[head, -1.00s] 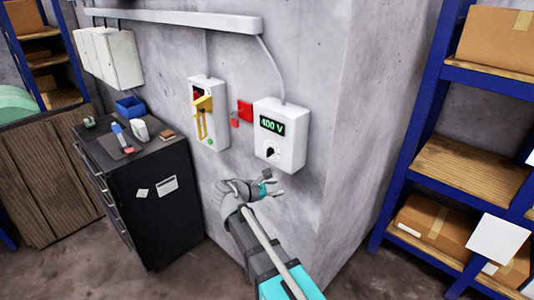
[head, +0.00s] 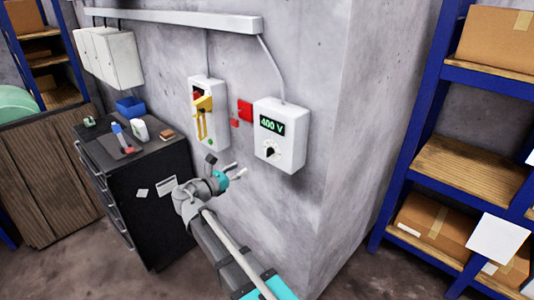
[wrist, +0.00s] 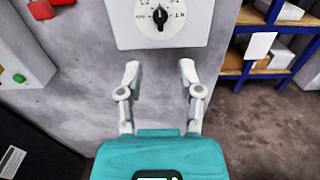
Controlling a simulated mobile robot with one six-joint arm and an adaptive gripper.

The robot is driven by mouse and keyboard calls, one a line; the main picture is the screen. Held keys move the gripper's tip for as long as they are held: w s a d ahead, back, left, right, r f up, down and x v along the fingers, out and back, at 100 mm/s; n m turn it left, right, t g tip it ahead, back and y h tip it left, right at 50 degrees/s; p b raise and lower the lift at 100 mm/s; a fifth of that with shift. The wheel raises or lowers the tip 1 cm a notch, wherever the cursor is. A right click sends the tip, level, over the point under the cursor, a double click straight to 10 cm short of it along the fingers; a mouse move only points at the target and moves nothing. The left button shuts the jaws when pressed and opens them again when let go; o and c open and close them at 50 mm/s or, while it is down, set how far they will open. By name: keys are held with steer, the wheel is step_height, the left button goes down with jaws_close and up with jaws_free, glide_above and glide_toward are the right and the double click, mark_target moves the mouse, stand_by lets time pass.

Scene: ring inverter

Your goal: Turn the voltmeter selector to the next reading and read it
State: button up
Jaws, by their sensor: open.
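The voltmeter (head: 281,136) is a white box on the concrete wall. Its green display (head: 271,125) reads 400 V. The black selector knob (head: 270,152) sits below the display; it also shows in the wrist view (wrist: 160,15), with its mark pointing about straight up or down among printed labels. Only the lower part of the box shows there, so the display is out of that view. My gripper (head: 228,172) is open and empty, below and left of the voltmeter in the head view. In the wrist view my gripper (wrist: 158,75) has its fingers spread apart below the knob, not touching it.
Left of the voltmeter is a white switch box (head: 206,115) with a yellow handle, and a red square (head: 245,109) beside it. A black cabinet (head: 145,195) with small items on top stands at the left. Blue shelving (head: 420,130) holds boxes at the right.

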mark_target(267, 153)
steer(key=x, duration=1.3)
steer(key=shift+w+d, duration=0.2)
steer(key=shift+w, duration=0.05)
jaws_close()
